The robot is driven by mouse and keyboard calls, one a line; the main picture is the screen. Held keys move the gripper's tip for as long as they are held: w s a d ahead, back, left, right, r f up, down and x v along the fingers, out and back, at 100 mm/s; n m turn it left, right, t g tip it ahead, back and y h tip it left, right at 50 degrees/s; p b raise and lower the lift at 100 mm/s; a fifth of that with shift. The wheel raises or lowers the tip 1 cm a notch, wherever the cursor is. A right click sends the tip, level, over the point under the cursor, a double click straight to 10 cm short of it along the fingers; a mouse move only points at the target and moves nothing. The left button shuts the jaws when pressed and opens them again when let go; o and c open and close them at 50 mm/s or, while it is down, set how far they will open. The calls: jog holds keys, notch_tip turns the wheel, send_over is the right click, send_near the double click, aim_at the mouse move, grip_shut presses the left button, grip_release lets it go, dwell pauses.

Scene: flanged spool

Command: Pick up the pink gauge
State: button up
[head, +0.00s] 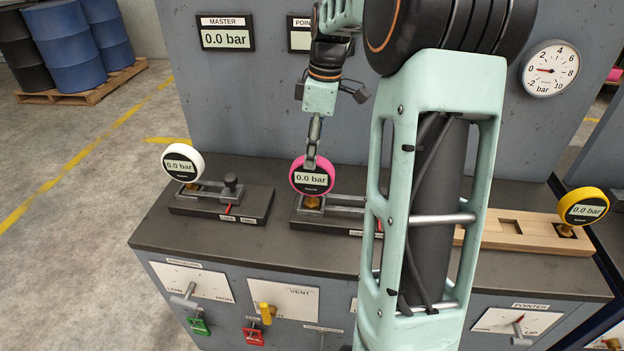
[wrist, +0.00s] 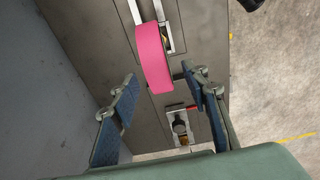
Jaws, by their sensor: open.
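The pink gauge (head: 312,179) stands upright in a grey fixture on the bench, its face reading 0.0 bar. My gripper (head: 312,147) is open just above it, and a finger overlaps the top of its rim in the head view. In the wrist view the pink gauge (wrist: 152,58) shows edge-on as a pink band, ahead of and between the two open fingers (wrist: 159,74). I see a gap on the left finger's side; whether the right finger touches the rim I cannot tell.
A white gauge (head: 182,163) stands in a similar fixture to the left. A yellow gauge (head: 583,207) sits in a wooden block (head: 500,232) at the right. A grey upright panel (head: 270,100) rises behind the bench. Levers (head: 184,294) line the bench's front. My arm hides part of the bench.

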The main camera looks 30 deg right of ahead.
aim_at(313, 184)
jog(key=shift+w+f, duration=0.2)
jog(key=shift+f, duration=1.65)
grip_shut()
